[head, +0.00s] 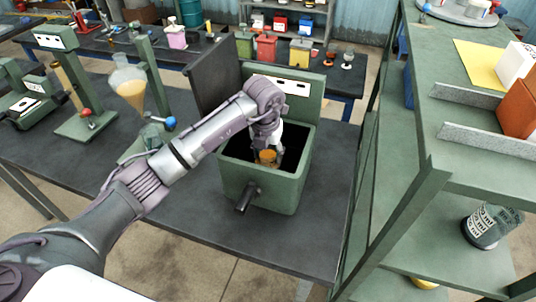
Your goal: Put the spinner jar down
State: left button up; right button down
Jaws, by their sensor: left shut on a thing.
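The spinner is a green open-topped box (262,192) on the dark bench, with a dark inside and a black stub on its front. A small jar with amber contents (267,157) is at the mouth of the spinner's dark opening. My left gripper (270,149) reaches down over the box from the upper left and is shut on the jar. The fingers are small and partly hidden by the wrist. I cannot tell whether the jar touches the floor of the box. My right gripper is out of view.
A raised dark lid panel (213,75) stands at the box's back left. A green shelf unit (455,110) borders the right.

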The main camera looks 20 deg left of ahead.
pick_arm(q)
jog(key=shift+f, duration=0.1)
jog(key=o, duration=1.2)
jog(key=shift+o, duration=0.2)
jog(key=shift+r, duration=0.25)
jog(key=shift+r+b, duration=0.3)
jog(key=shift+r, duration=0.05)
notch_tip(320, 180, up, 11)
jog(key=s+b, duration=0.1)
jog(key=b, duration=0.2)
jog(key=shift+s, duration=0.4)
jog(key=shift+f, duration=0.1)
